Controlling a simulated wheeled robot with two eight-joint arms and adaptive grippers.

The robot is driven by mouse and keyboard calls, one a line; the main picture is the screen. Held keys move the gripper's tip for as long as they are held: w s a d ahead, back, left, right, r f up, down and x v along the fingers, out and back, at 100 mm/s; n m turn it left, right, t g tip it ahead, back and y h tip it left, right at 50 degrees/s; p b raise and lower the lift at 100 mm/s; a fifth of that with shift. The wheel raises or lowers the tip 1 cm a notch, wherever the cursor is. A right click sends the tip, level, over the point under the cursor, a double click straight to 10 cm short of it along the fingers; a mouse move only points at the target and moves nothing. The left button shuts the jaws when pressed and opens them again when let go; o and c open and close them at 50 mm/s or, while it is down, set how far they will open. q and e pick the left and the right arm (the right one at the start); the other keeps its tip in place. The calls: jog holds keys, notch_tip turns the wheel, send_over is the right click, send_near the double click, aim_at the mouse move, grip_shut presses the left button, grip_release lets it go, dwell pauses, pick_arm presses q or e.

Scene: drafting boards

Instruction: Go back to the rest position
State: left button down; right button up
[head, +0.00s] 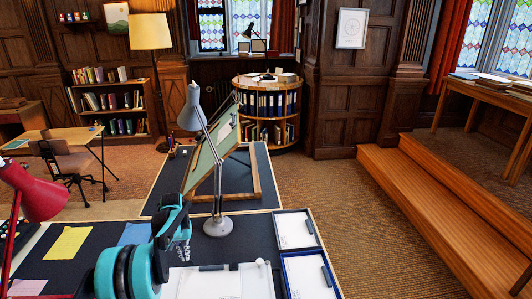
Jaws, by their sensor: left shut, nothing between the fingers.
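My left arm is teal and black and comes in at the bottom of the head view, left of centre. Its dark left gripper (181,243) is shut and empty, above the dark desk top (100,236). It shows just left of the grey desk lamp's (218,225) round base; I cannot tell how far apart they are. My right gripper is not in view.
A tilted drafting board (205,166) stands behind the grey lamp. A red lamp (38,190) is at the left edge. Papers and two trays (296,229) (309,276) with dark objects lie on the desk. Carpet (335,215) is clear to the right, before wooden steps (430,215).

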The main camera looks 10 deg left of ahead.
pick_arm(q)
jog(key=s+d+r+m+t, duration=0.1)
jog(key=s+d+r+t, duration=0.1)
jog(key=s+d+r, duration=0.5)
jog(key=s+d+r+t, duration=0.2)
jog(key=s+d+r, duration=0.4)
jog(key=r, duration=0.4)
jog(key=s+d+f+t, duration=0.1)
jog(key=s+d, duration=0.2)
jog(key=s, duration=0.3)
jog(key=s+d+f+m+t, duration=0.1)
jog(key=s+d, duration=0.1)
jog(key=s, duration=0.3)
jog(key=s+d+t+b, duration=0.1)
jog(key=s+d, duration=0.2)
jog(key=s, duration=0.3)
jog(key=shift+s+d+f+m, duration=0.3)
jog(key=shift+s+d+f, duration=0.05)
jog(key=shift+f, duration=0.05)
